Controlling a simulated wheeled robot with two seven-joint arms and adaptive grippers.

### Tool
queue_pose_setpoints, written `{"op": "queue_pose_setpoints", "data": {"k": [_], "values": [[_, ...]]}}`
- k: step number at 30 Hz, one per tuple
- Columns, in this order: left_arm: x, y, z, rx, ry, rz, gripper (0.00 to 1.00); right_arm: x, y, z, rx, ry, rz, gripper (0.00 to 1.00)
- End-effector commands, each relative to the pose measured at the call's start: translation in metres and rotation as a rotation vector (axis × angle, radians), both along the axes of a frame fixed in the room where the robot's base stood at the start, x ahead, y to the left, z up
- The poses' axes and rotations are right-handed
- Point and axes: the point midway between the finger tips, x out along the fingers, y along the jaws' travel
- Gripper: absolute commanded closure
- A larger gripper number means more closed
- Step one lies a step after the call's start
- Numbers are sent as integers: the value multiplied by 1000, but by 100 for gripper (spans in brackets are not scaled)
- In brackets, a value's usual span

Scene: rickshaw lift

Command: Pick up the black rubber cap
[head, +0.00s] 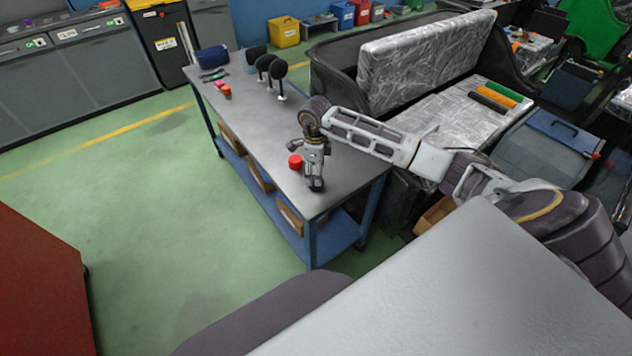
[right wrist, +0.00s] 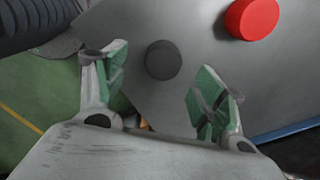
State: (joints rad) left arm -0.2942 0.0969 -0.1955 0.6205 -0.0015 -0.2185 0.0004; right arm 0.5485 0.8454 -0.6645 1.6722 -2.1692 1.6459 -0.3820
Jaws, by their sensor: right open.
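The black rubber cap (right wrist: 163,60) is a small round dark disc on the grey table top. In the right wrist view it lies ahead of and between the two green-padded fingers of my right gripper (right wrist: 155,88), which are spread apart with nothing between their tips. In the head view my right gripper (head: 314,168) is over the near end of the table; I cannot make out the black cap there. My left gripper is not in view.
A red cap (right wrist: 252,18) lies right of the black one; it also shows in the head view (head: 295,162). Black round-headed items (head: 265,66) and small coloured pieces (head: 224,90) are at the table's far end. The middle of the table (head: 260,115) is clear. A silver-covered seat (head: 425,60) stands right.

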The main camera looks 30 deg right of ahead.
Motion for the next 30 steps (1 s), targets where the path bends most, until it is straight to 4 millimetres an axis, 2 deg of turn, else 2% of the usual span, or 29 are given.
{"op": "queue_pose_setpoints", "data": {"k": [17,30], "values": [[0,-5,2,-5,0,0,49,1,1,-9,3,0,0,30],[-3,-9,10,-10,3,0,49,6,-1,-51,1,0,1,30]]}}
